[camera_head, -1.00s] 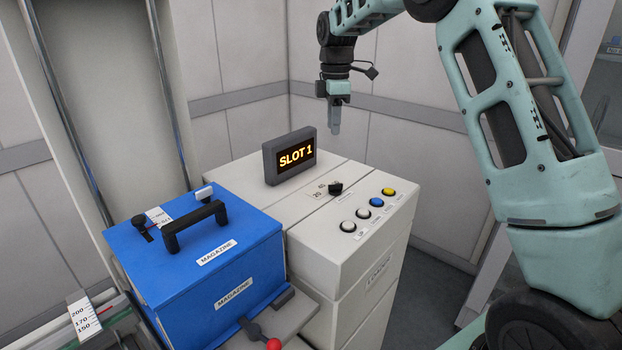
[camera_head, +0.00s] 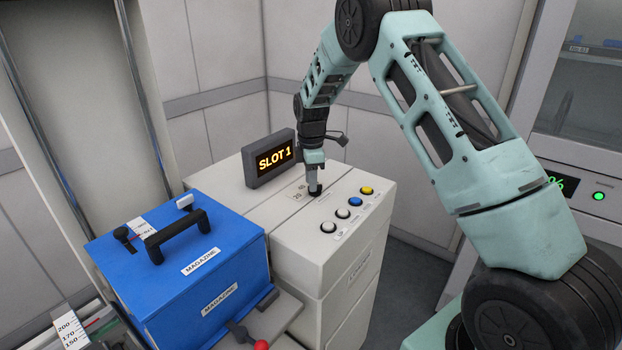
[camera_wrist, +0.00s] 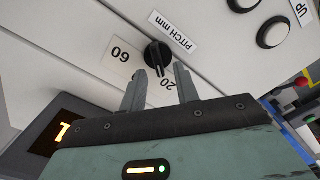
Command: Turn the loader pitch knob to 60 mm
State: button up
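The black pitch knob (camera_head: 315,190) is on the top of the white loader cabinet, just under my gripper (camera_head: 314,178). Part of the scale between the marks is hidden by a finger.
A "SLOT 1" display (camera_head: 270,158) stands close to the left of my gripper. White, blue and yellow buttons (camera_head: 355,202) lie to the right of the knob. A blue magazine box (camera_head: 190,262) with a black handle stands at the front left.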

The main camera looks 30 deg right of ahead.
jog(key=shift+f, duration=0.6)
grip_shut()
